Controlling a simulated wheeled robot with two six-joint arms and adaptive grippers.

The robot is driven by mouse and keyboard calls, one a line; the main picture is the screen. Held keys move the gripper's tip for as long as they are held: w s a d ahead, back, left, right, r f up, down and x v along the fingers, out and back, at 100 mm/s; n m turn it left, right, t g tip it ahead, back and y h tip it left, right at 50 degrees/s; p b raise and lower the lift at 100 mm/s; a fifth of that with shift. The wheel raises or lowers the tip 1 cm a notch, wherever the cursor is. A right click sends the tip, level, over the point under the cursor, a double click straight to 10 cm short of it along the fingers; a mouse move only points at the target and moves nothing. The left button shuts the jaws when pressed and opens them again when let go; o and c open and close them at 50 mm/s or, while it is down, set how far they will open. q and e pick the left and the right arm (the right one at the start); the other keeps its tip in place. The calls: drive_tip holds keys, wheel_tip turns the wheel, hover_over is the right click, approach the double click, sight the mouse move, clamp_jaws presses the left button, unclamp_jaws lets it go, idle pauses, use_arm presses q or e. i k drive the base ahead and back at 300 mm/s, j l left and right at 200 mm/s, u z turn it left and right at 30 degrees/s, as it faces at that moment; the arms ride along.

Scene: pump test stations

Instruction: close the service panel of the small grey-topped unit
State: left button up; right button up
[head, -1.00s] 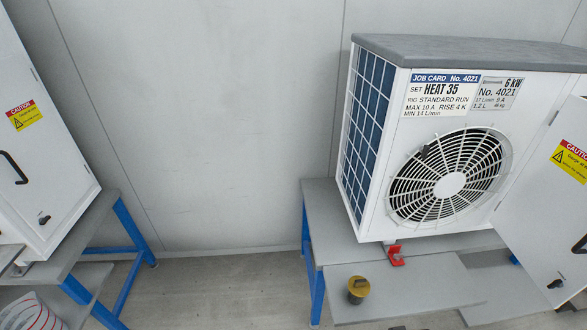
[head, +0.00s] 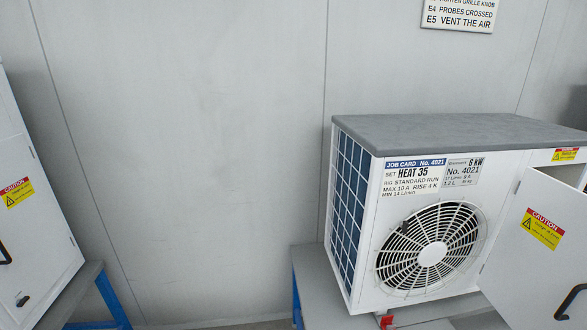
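The small grey-topped unit (head: 378,240) stands on a bench at the right in the head view. It is white, with a round fan grille (head: 432,254), a blue finned left side and a job card reading HEAT 35. Its service panel (head: 530,262) is a white door with a yellow caution label and a black handle (head: 570,302). The panel stands open, swung out from the front at the right, hinged beside the fan grille. Its right part is cut off by the picture edge. Neither of my grippers is in view.
Another white unit (head: 35,225) with a caution label stands at the left edge on a blue-legged bench (head: 90,285). A red part (head: 386,321) sits under the grey-topped unit. A sign (head: 458,14) hangs on the wall. Between the benches is a clear gap.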

sight(534, 274)
drive_tip(key=z, duration=1.8)
